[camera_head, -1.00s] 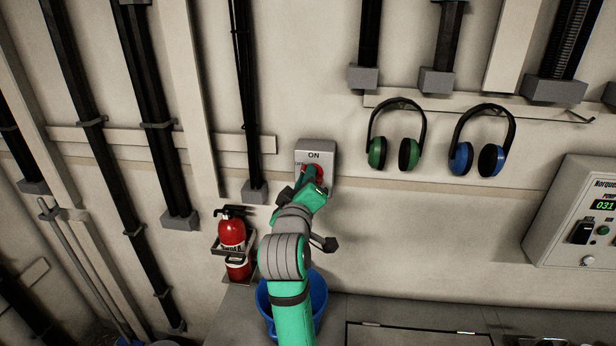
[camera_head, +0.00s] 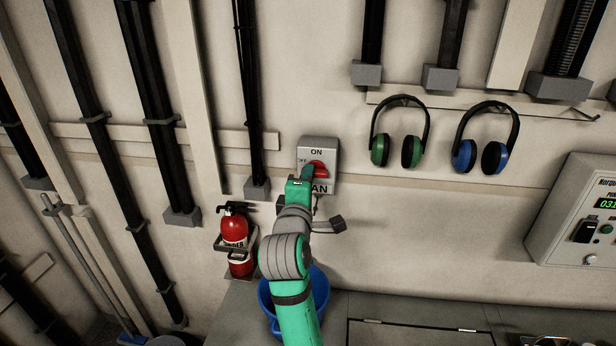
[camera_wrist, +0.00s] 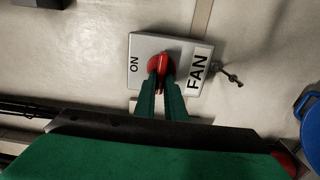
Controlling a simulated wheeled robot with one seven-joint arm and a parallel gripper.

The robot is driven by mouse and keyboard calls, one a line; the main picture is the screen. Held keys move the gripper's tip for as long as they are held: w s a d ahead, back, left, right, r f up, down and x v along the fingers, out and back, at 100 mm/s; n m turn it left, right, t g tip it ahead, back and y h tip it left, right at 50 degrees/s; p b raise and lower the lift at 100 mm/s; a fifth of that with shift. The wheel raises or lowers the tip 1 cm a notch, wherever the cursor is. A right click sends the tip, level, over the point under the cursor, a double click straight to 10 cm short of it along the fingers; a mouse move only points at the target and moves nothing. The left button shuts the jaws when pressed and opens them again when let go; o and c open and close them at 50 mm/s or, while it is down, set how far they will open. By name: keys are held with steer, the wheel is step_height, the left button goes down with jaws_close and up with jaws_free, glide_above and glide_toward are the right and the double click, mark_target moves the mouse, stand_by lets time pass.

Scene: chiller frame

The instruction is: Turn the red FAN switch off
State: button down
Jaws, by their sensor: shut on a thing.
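The FAN switch is a grey box (camera_head: 330,150) on the wall with ON at the top, a partly covered OFF label at the left and FAN at the bottom. Its red switch handle (camera_head: 318,166) shows above my gripper (camera_head: 308,174). In the wrist view the box (camera_wrist: 185,47) appears turned sideways, with ON at the left and FAN at the right. There the red handle (camera_wrist: 161,66) stands between the two green fingertips of my gripper (camera_wrist: 160,78), which are shut on it. The handle lies roughly crosswise to the ON–FAN line. The OFF label is hidden in the wrist view.
A red fire extinguisher (camera_head: 234,229) hangs lower left. A blue bucket (camera_head: 318,290) stands below my arm. Green earmuffs (camera_head: 380,150) and blue earmuffs (camera_head: 463,156) hang to the right, with a control panel (camera_head: 570,215) beyond.

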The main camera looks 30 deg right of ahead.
steer(key=shift+a+f, duration=0.1)
stand_by(0.4)
steer(key=c, duration=1.8)
jaws_free()
steer(key=v, duration=1.1)
steer(key=shift+w, duration=0.1)
